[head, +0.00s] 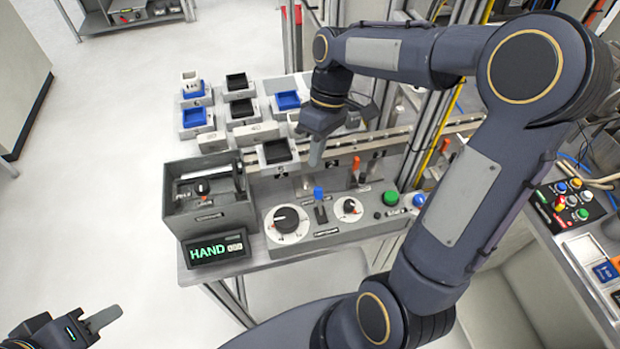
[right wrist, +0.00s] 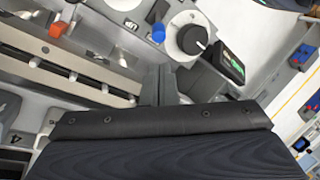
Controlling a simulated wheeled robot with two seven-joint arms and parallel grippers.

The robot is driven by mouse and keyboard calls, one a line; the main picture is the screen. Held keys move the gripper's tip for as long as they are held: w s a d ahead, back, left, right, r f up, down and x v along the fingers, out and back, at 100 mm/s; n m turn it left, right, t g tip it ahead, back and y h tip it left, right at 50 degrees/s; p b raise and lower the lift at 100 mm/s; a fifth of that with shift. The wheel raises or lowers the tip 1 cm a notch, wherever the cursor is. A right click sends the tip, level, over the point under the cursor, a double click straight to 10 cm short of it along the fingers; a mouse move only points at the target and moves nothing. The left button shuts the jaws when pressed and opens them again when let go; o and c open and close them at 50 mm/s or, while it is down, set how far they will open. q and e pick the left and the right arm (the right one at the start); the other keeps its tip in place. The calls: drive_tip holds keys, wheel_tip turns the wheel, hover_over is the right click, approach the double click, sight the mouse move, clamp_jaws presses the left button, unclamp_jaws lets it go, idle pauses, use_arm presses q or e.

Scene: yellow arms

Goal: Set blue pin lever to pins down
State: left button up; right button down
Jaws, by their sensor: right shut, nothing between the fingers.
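The blue pin lever (head: 319,194) stands up from its slot plate on the grey control panel (head: 335,236), between two round dials. Its blue cap also shows in the right wrist view (right wrist: 158,33). My right gripper (head: 316,160) is shut and empty above the rail, behind the lever and apart from it. Its closed fingers show in the right wrist view (right wrist: 159,82), with the blue cap beyond their tips. My left gripper (head: 104,318) is at the lower left, far from the panel; I cannot tell whether its fingers are apart.
A large black dial (head: 287,220) and a smaller dial (head: 349,208) flank the lever. An orange-handled lever (head: 356,165) stands behind. A grey box (head: 209,194) and a HAND display (head: 216,248) are on the left. Green (head: 391,198) and blue (head: 419,200) buttons are on the right.

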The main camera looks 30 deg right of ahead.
sight(319, 200)
drive_tip(key=x, duration=0.7)
drive_tip(key=shift+a+f, duration=0.1)
drive_tip(key=shift+f, duration=0.05)
